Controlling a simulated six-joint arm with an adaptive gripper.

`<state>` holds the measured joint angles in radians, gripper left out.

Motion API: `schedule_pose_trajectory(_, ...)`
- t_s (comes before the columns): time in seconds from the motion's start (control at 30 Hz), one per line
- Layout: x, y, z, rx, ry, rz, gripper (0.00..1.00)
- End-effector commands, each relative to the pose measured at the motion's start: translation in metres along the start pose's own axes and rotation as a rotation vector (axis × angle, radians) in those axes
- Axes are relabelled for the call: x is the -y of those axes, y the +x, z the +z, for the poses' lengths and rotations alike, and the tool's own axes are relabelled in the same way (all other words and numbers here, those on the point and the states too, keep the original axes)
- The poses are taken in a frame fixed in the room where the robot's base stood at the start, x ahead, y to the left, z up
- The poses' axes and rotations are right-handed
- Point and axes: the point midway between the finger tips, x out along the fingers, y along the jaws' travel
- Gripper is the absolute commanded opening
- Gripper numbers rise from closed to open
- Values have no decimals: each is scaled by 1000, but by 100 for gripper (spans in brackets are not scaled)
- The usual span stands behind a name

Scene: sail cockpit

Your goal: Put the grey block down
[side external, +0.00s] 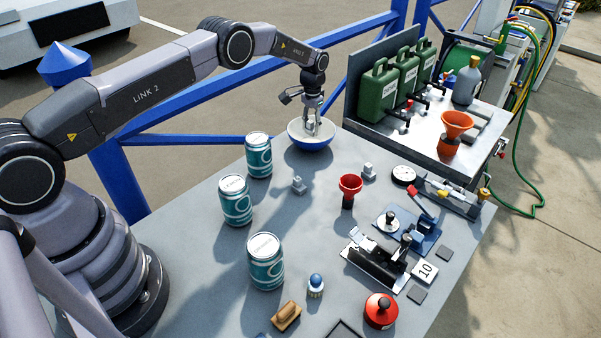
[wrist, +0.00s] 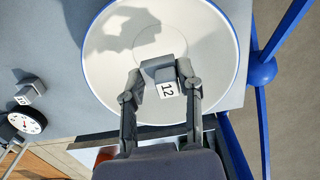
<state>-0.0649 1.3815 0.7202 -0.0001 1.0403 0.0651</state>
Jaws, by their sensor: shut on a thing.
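My gripper (side external: 312,128) points down into a white bowl with a blue outside (side external: 309,146) at the back edge of the table. In the wrist view, my gripper (wrist: 163,80) is shut on a grey block (wrist: 163,70) with a white face marked 12. The block is over the inside of the bowl (wrist: 222,60), near its middle. I cannot tell whether it touches the bowl's floor. In the side view the fingers and bowl rim largely hide the block.
Three teal cans (side external: 238,200) stand left of centre. A raised bench with green canisters (side external: 377,95) stands right of the bowl. Blue railing (side external: 190,140) runs behind.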

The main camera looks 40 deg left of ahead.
Motion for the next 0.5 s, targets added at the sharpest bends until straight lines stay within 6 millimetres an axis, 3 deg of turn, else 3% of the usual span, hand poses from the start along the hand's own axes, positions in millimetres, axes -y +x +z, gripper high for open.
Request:
schedule_pose_trajectory(0.37,0,4,0,-1,0,0,3)
schedule_pose_trajectory(0.4,0,4,0,-1,0,0,36)
schedule_pose_trajectory(0.5,0,4,0,-1,0,0,49)
